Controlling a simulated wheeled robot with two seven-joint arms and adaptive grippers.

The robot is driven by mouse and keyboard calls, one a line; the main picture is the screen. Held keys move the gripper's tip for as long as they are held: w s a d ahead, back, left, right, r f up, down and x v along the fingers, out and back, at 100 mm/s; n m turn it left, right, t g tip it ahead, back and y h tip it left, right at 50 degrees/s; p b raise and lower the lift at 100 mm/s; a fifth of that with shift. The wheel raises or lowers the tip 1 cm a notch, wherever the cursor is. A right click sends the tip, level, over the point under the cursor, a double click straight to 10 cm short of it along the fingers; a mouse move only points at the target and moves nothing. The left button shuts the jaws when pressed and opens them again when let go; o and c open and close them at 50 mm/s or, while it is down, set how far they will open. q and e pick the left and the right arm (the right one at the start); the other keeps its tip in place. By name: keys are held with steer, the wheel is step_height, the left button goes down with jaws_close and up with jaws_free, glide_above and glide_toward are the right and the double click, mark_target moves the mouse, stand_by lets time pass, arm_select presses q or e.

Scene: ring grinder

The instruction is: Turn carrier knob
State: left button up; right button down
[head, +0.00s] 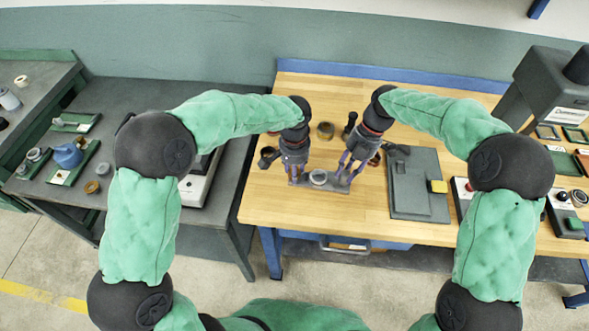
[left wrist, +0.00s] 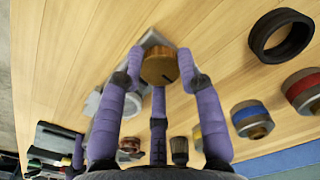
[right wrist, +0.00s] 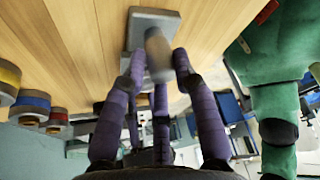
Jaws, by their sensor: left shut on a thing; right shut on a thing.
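The grey carrier (head: 308,181) lies on the wooden table with a pale ring (head: 318,177) at its middle. My left gripper (head: 296,176) is at the carrier's left end. In the left wrist view its fingers are shut on a round brass knob (left wrist: 160,66), above the grey carrier (left wrist: 152,38). My right gripper (head: 347,177) is at the right end. In the right wrist view its fingers are shut on a brownish cylindrical grip (right wrist: 158,54), which stands on the grey carrier (right wrist: 148,18). In the head view the fingers largely hide both held parts.
Behind the grippers stand a brass cup (head: 325,130) and small dark parts. The left wrist view shows a black ring (left wrist: 281,35) and a blue-banded cylinder (left wrist: 250,118). The table front is clear.

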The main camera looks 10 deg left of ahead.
arm_select(q)
steer(key=n, duration=0.5)
steer(key=shift+n, duration=0.3)
steer(key=n, duration=0.4)
steer(key=shift+n, duration=0.3)
steer(key=n, duration=0.8)
steer(key=shift+n, duration=0.3)
steer(key=shift+a, duration=0.1)
steer(key=o, duration=1.2)
steer(key=shift+c, duration=0.2)
